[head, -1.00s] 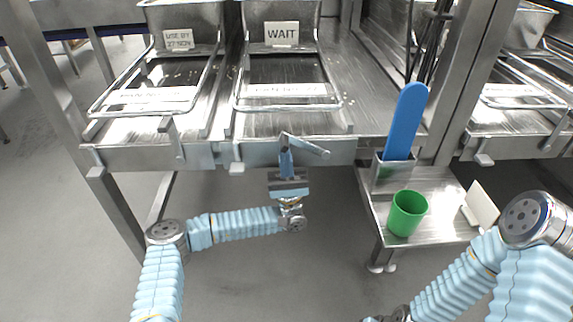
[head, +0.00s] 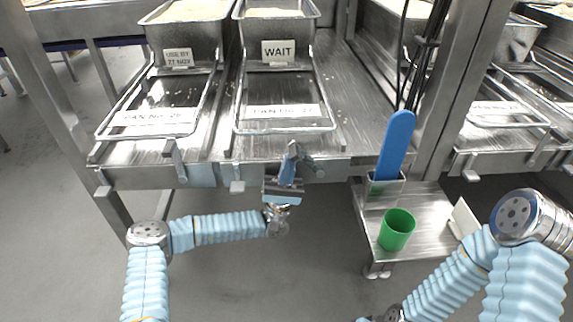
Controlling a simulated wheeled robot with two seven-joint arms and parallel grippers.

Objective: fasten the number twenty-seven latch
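The pan twenty-seven place (head: 285,127) is the right-hand one of the two in front, with a wire frame and a label that seems to read 27. Its grey latch lever (head: 314,168) sits at the bench's front edge, slanting down to the right. My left gripper (head: 290,165) is at this edge, its blue fingers pointing up, right beside the lever's left end. The fingers overlap in this view, so I cannot tell whether they are shut or touching the lever. My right arm shows at the lower right; its gripper is out of frame.
Another latch lever (head: 177,161) hangs at the left place. A WAIT sign (head: 278,51) stands against the rear right pan (head: 273,27). A blue paddle (head: 396,145) in a holder and a green cup (head: 397,230) stand on the low side shelf (head: 425,205).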

